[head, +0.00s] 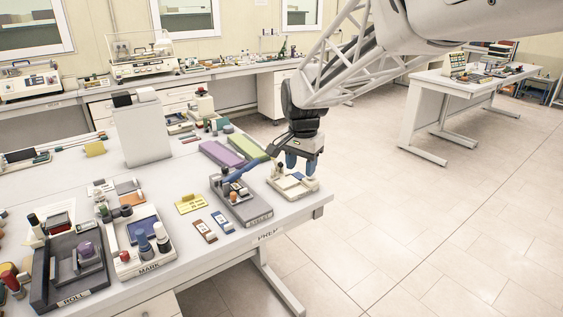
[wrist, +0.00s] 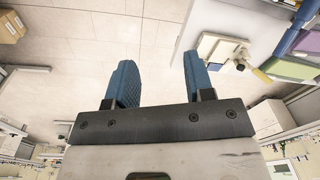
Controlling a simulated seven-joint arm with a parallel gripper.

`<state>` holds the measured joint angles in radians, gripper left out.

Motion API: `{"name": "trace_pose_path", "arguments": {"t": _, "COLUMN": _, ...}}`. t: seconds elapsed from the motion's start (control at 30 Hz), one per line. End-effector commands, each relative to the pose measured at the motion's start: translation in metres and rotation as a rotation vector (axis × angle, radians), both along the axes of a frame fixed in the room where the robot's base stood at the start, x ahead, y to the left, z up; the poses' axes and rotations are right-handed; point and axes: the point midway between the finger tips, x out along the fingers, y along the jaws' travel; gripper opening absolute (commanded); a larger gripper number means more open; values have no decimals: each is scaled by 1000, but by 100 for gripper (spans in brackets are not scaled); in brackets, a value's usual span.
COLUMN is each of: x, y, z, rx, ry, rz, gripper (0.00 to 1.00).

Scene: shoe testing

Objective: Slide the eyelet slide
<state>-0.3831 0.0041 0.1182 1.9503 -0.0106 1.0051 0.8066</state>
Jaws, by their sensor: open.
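The grey eyelet fixture (head: 258,218), with lettering on its front that looks like EYELET, stands near the table's right end. Small parts sit on its top; I cannot tell which one is the slide. A long blue bar (head: 246,168) rises from it toward my gripper; it also shows at the upper right of the wrist view (wrist: 292,32). My gripper (head: 301,165) points down with blue fingers, right of the fixture and above a cream device (head: 303,186). In the wrist view my gripper (wrist: 157,65) is open and empty, with floor between the fingers. The cream device (wrist: 212,44) lies right of them.
Purple (head: 222,154) and green (head: 249,147) flat blocks lie behind the fixture. A yellow card (head: 191,204) and small brown and blue pieces lie left of it. A MARK tray (head: 148,266) and ROLL tray (head: 72,298) stand further left.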

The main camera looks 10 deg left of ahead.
Motion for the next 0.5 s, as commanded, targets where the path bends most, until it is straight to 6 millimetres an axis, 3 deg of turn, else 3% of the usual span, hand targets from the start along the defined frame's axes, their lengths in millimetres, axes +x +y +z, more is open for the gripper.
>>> {"name": "trace_pose_path", "arguments": {"t": 0.5, "x": 68, "y": 134, "z": -55, "rx": -15, "ry": 50, "rz": -121, "gripper": 48}}
